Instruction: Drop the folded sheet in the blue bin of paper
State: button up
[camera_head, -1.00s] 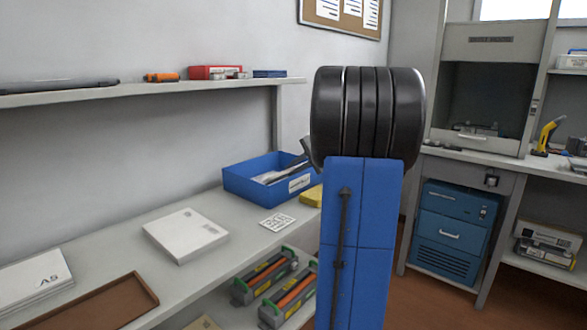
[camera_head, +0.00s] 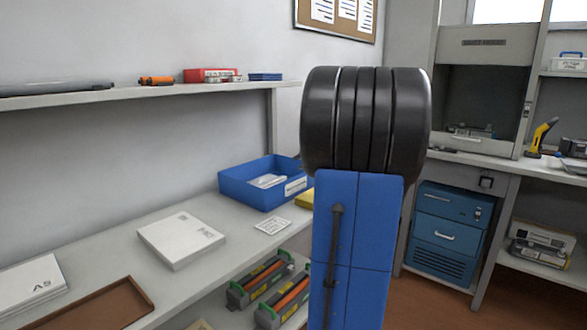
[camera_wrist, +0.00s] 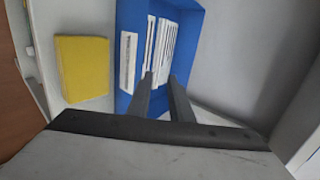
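The blue bin (camera_head: 240,190) stands on the left worktop with white paper (camera_head: 267,181) inside. In the wrist view, the bin (camera_wrist: 188,18) holds several white paper edges (camera_wrist: 165,45), and a white label (camera_wrist: 128,60) is on its side. I cannot tell the folded sheet from the other paper in it. My gripper (camera_wrist: 160,76) is above the bin, its two dark fingers apart with no sheet visible between them. In the head view my arm hides the gripper.
A yellow block (camera_wrist: 82,68) lies beside the bin. A white printed card (camera_head: 272,224), a white box (camera_head: 180,240) and a brown tray (camera_head: 85,308) lie along the worktop. A shelf (camera_head: 150,92) runs above it. Toner cartridges (camera_head: 270,290) sit below.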

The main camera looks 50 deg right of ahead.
jog(key=v, duration=0.4)
jog(key=shift+s+r, duration=0.25)
jog(key=shift+s, duration=0.05)
dwell(0.4)
